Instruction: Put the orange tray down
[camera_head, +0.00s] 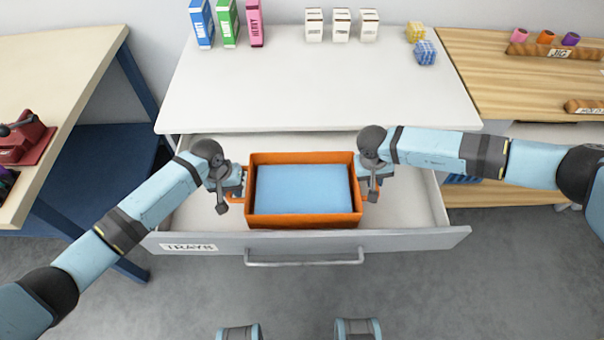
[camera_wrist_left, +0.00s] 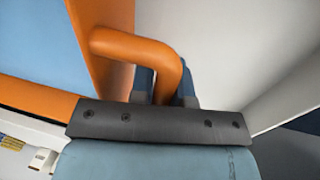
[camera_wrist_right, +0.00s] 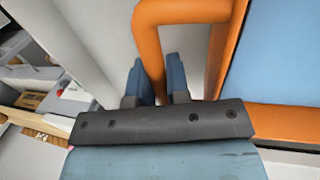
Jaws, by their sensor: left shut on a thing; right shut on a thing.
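The orange tray (camera_head: 303,222) with a light blue inside floor is in the middle of the head view, in or just above the open drawer (camera_head: 410,205) labelled TRAYS. I cannot tell whether its underside touches the drawer floor. My left gripper (camera_head: 236,196) is shut on the tray's left handle, which shows as an orange loop in the left wrist view (camera_wrist_left: 150,50). My right gripper (camera_head: 366,192) is at the tray's right handle, an orange loop between its fingers in the right wrist view (camera_wrist_right: 150,45). The tray looks about level.
The white cabinet top (camera_head: 310,100) behind the drawer has a broad clear middle. Blue, green and pink boxes, white cartons (camera_head: 341,25) and small yellow and blue blocks (camera_head: 425,52) stand along its back. A wooden bench (camera_head: 490,75) is at right, another table (camera_head: 60,70) at left.

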